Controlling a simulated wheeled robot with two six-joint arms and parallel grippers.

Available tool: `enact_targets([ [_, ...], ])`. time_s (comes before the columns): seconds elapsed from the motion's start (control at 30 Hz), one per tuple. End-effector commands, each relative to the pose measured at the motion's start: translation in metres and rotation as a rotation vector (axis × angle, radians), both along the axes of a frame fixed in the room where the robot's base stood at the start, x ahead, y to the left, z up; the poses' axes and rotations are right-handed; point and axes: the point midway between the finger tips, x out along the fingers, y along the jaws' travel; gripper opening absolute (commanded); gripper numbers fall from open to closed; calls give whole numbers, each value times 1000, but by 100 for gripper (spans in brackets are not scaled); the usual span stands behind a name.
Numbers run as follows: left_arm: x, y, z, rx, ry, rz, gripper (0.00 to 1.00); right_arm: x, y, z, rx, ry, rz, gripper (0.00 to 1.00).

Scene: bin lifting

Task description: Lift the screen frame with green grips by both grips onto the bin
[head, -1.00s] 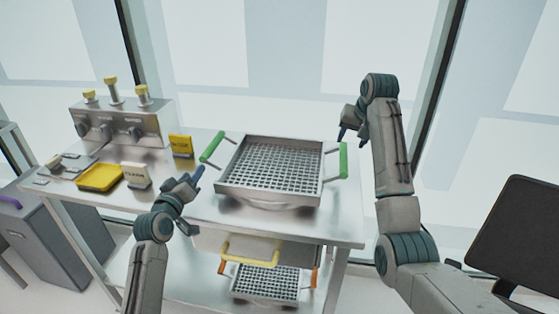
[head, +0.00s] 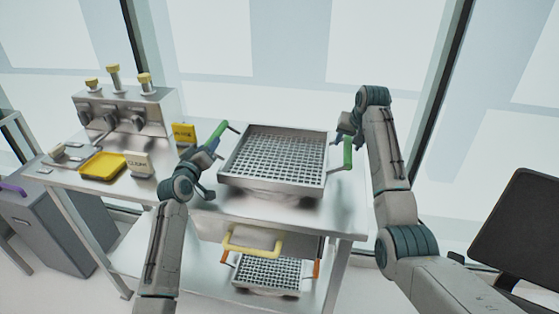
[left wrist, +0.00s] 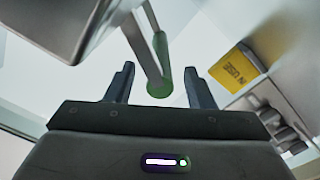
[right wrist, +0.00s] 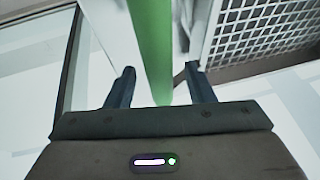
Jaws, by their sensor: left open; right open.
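The screen frame (head: 231,172), a square metal tray with a mesh floor, sits on the upper steel table top. Its left green grip (head: 217,135) and right green grip (head: 348,152) stick out from its sides on thin arms. My left gripper (head: 207,160) is open at the left grip; in the left wrist view the grip's green end (left wrist: 160,88) shows between the fingers. My right gripper (head: 347,136) is open at the right grip; in the right wrist view the green bar (right wrist: 150,50) runs between the fingers. Which container is the task's bin is unclear.
A second mesh frame (head: 268,290) with orange grips and a yellow handle (head: 252,244) are below the table top. A yellow tray (head: 103,166), signs and a knobbed metal unit (head: 125,112) stand left. A grey bin (head: 48,232) with a purple handle is far left.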

Motion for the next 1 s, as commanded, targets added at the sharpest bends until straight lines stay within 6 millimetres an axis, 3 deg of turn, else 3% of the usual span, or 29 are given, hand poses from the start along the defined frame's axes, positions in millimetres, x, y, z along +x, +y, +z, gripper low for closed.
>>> enact_targets([
  [0.2,24,-5,0,-1,1,-1,49,10,3,-22,0,2,1,49],
  [0.6,29,-7,0,0,-1,1,49,12,3,-27,0,-1,1,49],
  [0.87,29,-6,0,0,0,0,0,12,3,-26,0,-1,1,0],
  [1.0,29,-6,0,0,0,0,0,12,3,-26,0,-1,1,0],
])
